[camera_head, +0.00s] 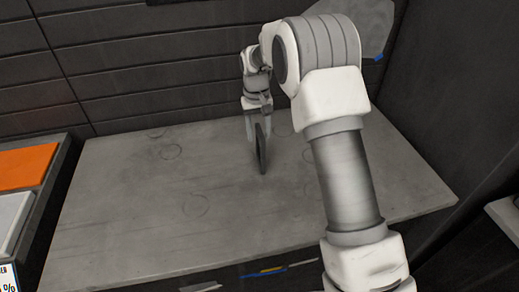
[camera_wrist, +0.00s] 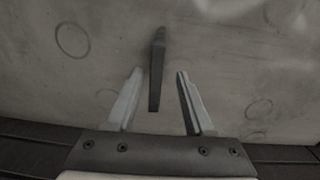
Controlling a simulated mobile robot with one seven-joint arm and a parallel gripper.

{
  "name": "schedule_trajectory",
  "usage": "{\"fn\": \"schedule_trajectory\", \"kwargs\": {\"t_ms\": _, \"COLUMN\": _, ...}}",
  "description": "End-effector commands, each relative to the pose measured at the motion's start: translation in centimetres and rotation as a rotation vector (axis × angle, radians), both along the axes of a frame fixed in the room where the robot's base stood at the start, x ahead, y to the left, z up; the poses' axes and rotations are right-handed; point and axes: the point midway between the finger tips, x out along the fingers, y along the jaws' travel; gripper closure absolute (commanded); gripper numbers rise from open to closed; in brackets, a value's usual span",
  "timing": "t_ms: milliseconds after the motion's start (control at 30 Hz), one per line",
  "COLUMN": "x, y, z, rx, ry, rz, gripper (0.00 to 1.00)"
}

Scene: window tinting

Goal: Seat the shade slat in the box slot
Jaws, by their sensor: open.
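A dark, narrow slat (camera_wrist: 157,65) shows in the wrist view, long and thin, its near end between my two fingers and its far end beyond the fingertips. In the head view the slat (camera_head: 262,150) appears as a dark upright strip over the middle of the grey worktop. My gripper (camera_wrist: 159,73) is open, with a visible gap between the slat and each finger. In the head view my gripper (camera_head: 254,135) points down at the slat, and the fingers partly overlap it. Whether the slat's lower end touches the worktop is hard to tell. No box slot is recognisable in either view.
The grey worktop (camera_head: 130,210) is largely clear, with faint ring marks. An orange panel (camera_head: 27,166) and a light grey panel (camera_head: 12,222) lie at the left. A dark panelled wall (camera_head: 160,60) stands behind. Blue and yellow strips (camera_head: 265,272) show below the front edge.

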Motion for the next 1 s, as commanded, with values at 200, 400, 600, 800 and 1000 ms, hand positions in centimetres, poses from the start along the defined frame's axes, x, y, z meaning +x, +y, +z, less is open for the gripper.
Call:
{"fn": "schedule_trajectory", "kwargs": {"t_ms": 200, "x": 0.0, "y": -0.1, "z": -3.0, "rx": 0.000, "ry": 0.002, "rz": 0.000, "gripper": 0.47}}
{"fn": "schedule_trajectory", "kwargs": {"t_ms": 400, "x": 0.1, "y": -0.1, "z": -3.5, "rx": 0.000, "ry": 0.000, "rz": 0.000, "gripper": 0.47}}
{"fn": "schedule_trajectory", "kwargs": {"t_ms": 600, "x": 0.0, "y": -0.1, "z": -3.5, "rx": 0.000, "ry": 0.000, "rz": 0.000, "gripper": 0.67}}
{"fn": "schedule_trajectory", "kwargs": {"t_ms": 800, "x": 0.0, "y": -0.1, "z": -3.4, "rx": 0.000, "ry": 0.000, "rz": 0.000, "gripper": 1.00}}
{"fn": "schedule_trajectory", "kwargs": {"t_ms": 1000, "x": 0.0, "y": -0.1, "z": -3.4, "rx": 0.000, "ry": 0.000, "rz": 0.000, "gripper": 1.00}}
